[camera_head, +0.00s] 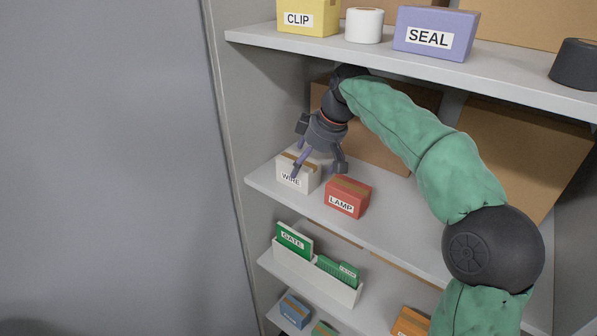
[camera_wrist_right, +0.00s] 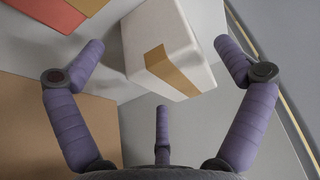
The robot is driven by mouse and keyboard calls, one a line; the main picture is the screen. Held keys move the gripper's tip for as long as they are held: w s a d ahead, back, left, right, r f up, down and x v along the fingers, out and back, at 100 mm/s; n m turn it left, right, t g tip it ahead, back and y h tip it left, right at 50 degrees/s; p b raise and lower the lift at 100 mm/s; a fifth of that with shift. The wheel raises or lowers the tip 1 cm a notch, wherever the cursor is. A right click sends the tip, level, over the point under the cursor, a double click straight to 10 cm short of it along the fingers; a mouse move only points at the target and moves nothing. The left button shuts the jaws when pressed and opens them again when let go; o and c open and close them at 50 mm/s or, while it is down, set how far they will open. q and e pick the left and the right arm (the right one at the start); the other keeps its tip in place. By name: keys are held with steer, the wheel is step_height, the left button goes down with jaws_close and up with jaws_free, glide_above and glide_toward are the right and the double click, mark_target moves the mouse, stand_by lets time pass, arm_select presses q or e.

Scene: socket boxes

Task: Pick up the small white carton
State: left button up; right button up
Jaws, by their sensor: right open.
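The small white carton (camera_head: 297,181) has a tan tape strip and the label "WIRE". It stands upright at the left end of the middle shelf. My right gripper (camera_head: 318,167) is open and reaches down over it from behind and above; one finger crosses in front of the carton. In the right wrist view the carton (camera_wrist_right: 168,48) lies ahead of and between the spread fingers of the gripper (camera_wrist_right: 162,75), with space between it and the side fingers. Whether any finger touches it cannot be told. My left gripper is not in view.
A red "LAMP" box (camera_head: 348,196) stands close to the right of the carton. The upper shelf (camera_head: 480,72) above holds a yellow "CLIP" box (camera_head: 308,17), a white roll (camera_head: 364,25) and a purple "SEAL" box (camera_head: 436,33). The cabinet's left wall is close to the carton.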

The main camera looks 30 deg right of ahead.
steer(key=w+f, duration=0.1)
steer(key=w+a+f, duration=0.1)
steer(key=w, duration=0.1)
steer(key=shift+a+b, duration=0.1)
steer(key=shift+b, duration=0.2)
steer(key=shift+w+f, duration=0.1)
steer(key=shift+f, duration=0.3)
steer(key=shift+f, duration=0.25)
steer(key=c, duration=1.5)
